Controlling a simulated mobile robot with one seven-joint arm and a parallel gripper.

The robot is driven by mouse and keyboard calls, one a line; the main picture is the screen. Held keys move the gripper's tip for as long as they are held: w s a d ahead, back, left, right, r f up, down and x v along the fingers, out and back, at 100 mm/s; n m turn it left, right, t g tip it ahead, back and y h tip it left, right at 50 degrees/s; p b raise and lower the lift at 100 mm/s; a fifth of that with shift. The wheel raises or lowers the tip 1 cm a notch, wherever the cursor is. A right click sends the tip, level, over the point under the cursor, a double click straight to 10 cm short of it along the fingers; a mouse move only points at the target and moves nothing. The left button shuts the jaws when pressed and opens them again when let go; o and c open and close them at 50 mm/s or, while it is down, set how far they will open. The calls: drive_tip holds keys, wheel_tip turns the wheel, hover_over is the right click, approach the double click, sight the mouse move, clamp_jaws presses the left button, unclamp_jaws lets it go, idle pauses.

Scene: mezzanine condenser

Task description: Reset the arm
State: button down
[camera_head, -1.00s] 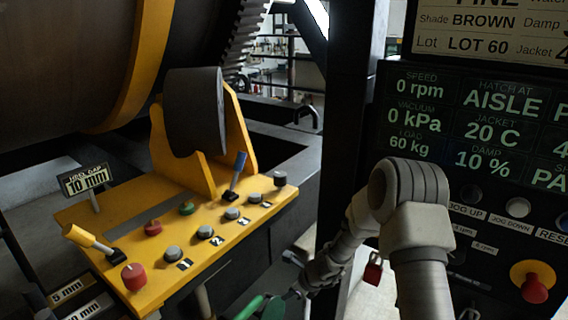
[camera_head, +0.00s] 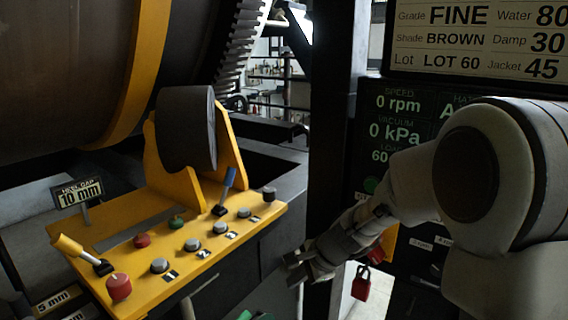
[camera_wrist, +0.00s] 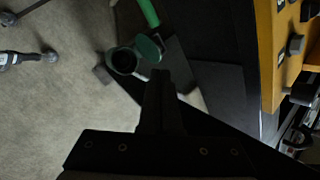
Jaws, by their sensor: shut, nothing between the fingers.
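My arm reaches in from the right of the head view, bent at a large grey joint. My gripper (camera_head: 298,268) is at its far end, low in the middle, just right of the yellow control panel (camera_head: 128,262). In the wrist view my gripper (camera_wrist: 160,78) shows as a dark narrow shape with the fingers together and nothing between them. It hangs over the floor, near a green-lidded cup-like container (camera_wrist: 124,61). From these views I cannot tell its exact distance from the panel.
A dark post (camera_head: 340,120) stands behind my gripper. A red padlock (camera_head: 361,285) hangs beside my forearm. The display board (camera_head: 395,118) is partly hidden by my arm. The yellow panel carries several buttons and a blue-handled lever (camera_head: 225,188). Pale floor (camera_wrist: 50,110) is open below.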

drive_tip(key=s+d+r+n+h, duration=0.1)
drive_tip(key=s+d+r+n, duration=0.2)
drive_tip(key=s, duration=0.5)
drive_tip(key=s+d+r+n+t+h+b, duration=0.1)
drive_tip(key=s+d+r+n+h, duration=0.1)
drive_tip(key=s+d+r+n, duration=0.2)
drive_tip(key=s+d+r+n+h+b, duration=0.1)
drive_tip(key=s+d+r+n, duration=0.3)
drive_tip(key=s, duration=0.8)
drive_tip(key=n+h, duration=0.1)
drive_tip(key=n, duration=0.1)
drive_tip(key=shift+s+d+r+n, duration=0.25)
drive_tip(key=shift+d+n, duration=0.1)
drive_tip(key=shift+n, duration=0.05)
